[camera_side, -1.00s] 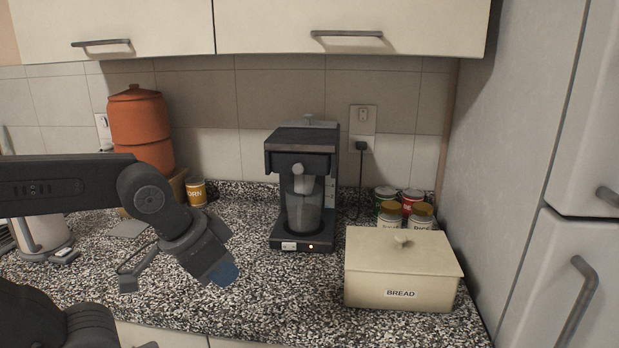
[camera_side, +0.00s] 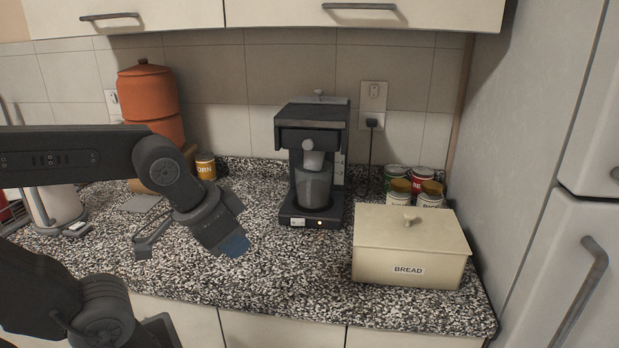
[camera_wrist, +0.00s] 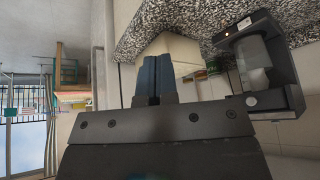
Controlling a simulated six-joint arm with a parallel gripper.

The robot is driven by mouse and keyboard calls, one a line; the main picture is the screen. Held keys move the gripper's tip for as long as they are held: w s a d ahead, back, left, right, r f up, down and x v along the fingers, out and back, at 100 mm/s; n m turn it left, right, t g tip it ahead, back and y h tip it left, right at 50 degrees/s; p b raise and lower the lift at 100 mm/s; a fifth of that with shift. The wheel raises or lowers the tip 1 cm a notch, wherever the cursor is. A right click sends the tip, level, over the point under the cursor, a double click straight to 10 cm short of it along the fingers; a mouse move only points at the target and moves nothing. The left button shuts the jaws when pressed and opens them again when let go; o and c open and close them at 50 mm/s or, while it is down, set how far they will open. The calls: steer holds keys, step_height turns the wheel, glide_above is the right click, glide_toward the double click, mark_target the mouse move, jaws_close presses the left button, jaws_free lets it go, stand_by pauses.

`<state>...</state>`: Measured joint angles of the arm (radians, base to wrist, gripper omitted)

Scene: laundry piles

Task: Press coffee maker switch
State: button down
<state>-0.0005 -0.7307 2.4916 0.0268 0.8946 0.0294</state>
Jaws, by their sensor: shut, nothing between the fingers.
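The coffee maker (camera_side: 312,112) is dark and stands upright at the back of the counter, with a glass carafe (camera_side: 313,184) in it. A small white switch (camera_side: 297,222) sits at the front left of its base, beside a small lit light (camera_side: 319,223). My gripper (camera_side: 236,246) is shut and empty, with blue fingertips, above the counter to the left of the coffee maker and apart from it. In the wrist view my shut fingers (camera_wrist: 153,78) are in the middle, and the coffee maker (camera_wrist: 285,75) shows at the right, turned sideways.
A cream bread box (camera_side: 408,270) stands right of the coffee maker, with several cans (camera_side: 420,184) behind it. An orange canister (camera_side: 147,92) and a corn can (camera_side: 205,168) stand at the left back. The counter (camera_side: 290,275) in front of the coffee maker is clear.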

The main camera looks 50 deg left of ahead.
mark_target(294, 224)
steer(key=w+a+f+m+y, duration=0.3)
steer(key=w+a+f+m, duration=0.2)
steer(key=w+m, duration=0.4)
steer(key=w+a+f+m+y, duration=0.3)
steer(key=w+a+f+m, duration=0.2)
steer(key=m, duration=1.1)
steer(key=w+a, duration=0.3)
steer(key=w, duration=0.1)
steer(key=shift+f+y, duration=0.3)
steer(key=shift+y, duration=0.1)
steer(key=shift+a, duration=0.1)
steer(key=x, duration=0.9)
steer(key=shift+a+f, duration=0.2)
steer(key=shift+f, duration=0.05)
steer(key=w+a, duration=0.2)
steer(key=shift+a+f, duration=0.1)
steer(key=shift+a, duration=0.2)
steer(key=shift+w+a, duration=0.3)
steer(key=shift+a, duration=0.05)
